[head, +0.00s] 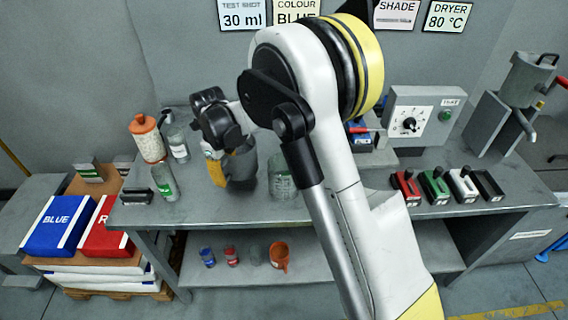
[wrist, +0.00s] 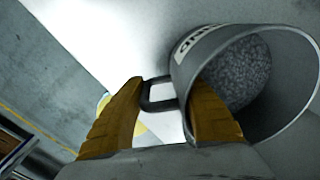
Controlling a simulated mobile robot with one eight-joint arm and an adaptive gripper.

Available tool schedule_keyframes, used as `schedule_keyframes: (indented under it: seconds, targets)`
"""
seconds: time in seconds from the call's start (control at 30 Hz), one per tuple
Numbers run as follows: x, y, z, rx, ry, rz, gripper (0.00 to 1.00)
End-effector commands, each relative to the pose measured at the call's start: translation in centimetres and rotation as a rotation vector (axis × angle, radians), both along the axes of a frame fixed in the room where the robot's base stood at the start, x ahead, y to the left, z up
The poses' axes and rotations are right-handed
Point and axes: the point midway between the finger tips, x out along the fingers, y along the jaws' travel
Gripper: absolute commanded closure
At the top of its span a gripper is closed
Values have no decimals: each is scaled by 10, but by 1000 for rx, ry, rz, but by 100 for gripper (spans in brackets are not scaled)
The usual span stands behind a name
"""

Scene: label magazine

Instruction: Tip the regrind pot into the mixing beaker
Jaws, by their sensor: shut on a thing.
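The grey regrind pot (head: 243,164) is in my gripper, left of the clear mixing beaker (head: 283,182) on the bench in the head view. My gripper (head: 217,172) has yellow fingers and is shut at the pot's handle side. In the wrist view, the pot (wrist: 187,65) shows its open mouth, a label and dark grey granules inside. Its black handle (wrist: 158,94) lies between the fingers of my gripper (wrist: 165,112). The pot looks slightly tilted in the head view; I cannot tell its exact height above the bench. The beaker is partly hidden by my arm.
Clear bottles (head: 165,182) and an orange-topped jar (head: 147,138) stand left on the bench. Coloured handled blocks (head: 435,188) and a dial box (head: 424,118) are at right. Small cups and an orange jug (head: 278,256) sit on the lower shelf.

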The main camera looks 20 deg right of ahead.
Motion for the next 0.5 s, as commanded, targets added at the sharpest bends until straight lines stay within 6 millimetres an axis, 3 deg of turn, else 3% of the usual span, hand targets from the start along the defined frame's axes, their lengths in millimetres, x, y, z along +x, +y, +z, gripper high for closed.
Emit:
schedule_keyframes:
  seconds: [0.5]
  targets:
    - [-6, -7, 14, 141, -133, -3, 100]
